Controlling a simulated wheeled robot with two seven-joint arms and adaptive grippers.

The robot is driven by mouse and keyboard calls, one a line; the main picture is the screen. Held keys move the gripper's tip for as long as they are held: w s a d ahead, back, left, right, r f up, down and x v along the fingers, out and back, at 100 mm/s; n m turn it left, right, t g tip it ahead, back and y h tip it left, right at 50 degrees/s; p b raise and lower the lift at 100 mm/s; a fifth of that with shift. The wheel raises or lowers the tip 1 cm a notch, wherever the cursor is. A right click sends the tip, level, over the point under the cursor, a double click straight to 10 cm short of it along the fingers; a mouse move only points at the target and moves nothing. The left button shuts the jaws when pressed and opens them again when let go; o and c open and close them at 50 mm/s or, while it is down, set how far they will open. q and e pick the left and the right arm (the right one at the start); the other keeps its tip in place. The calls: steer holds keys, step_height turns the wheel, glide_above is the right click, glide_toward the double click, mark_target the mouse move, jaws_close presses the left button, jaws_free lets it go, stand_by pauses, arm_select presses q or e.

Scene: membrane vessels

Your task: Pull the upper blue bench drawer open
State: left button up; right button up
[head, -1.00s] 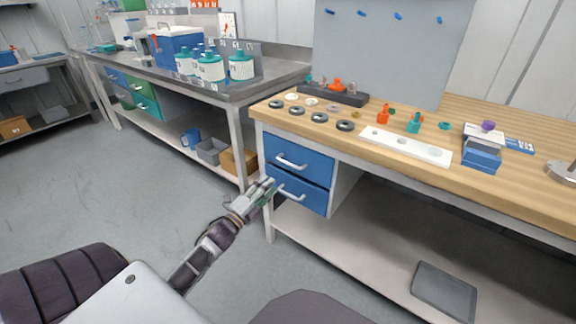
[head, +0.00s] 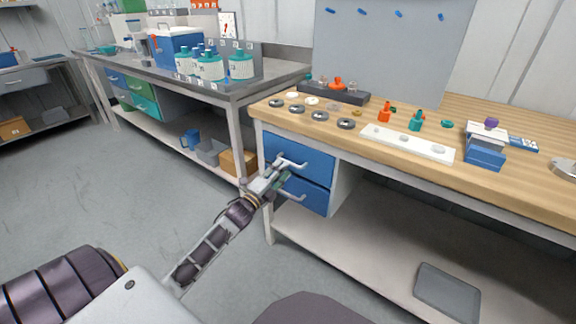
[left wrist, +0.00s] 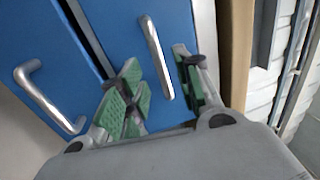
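The upper blue drawer (head: 300,150) hangs under the wooden bench and looks shut, flush above the lower blue drawer (head: 312,197). Its silver bar handle (head: 292,164) is partly hidden by my left gripper (head: 281,170) in the head view. In the left wrist view my left gripper (left wrist: 160,65) is open, with a green-padded finger on each side of the upper handle (left wrist: 157,58). I see a gap between the handle and each finger. The lower handle (left wrist: 42,95) is outside the fingers, at left. My right gripper is not in view.
The wooden bench top (head: 515,196) above the drawers carries rings, small fittings and a white plate (head: 407,145). A lower shelf (head: 375,255) holds a dark tray (head: 447,291). A grey bench (head: 270,80) stands behind at left. The floor before the drawers is clear.

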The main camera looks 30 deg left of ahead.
arm_select(q)
steer(key=b+x, duration=0.1)
steer(key=x, duration=0.3)
steer(key=shift+w, duration=0.25)
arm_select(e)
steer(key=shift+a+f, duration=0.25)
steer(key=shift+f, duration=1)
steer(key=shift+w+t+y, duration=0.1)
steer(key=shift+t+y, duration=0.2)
arm_select(q)
steer(key=shift+c, duration=0.4)
jaws_close()
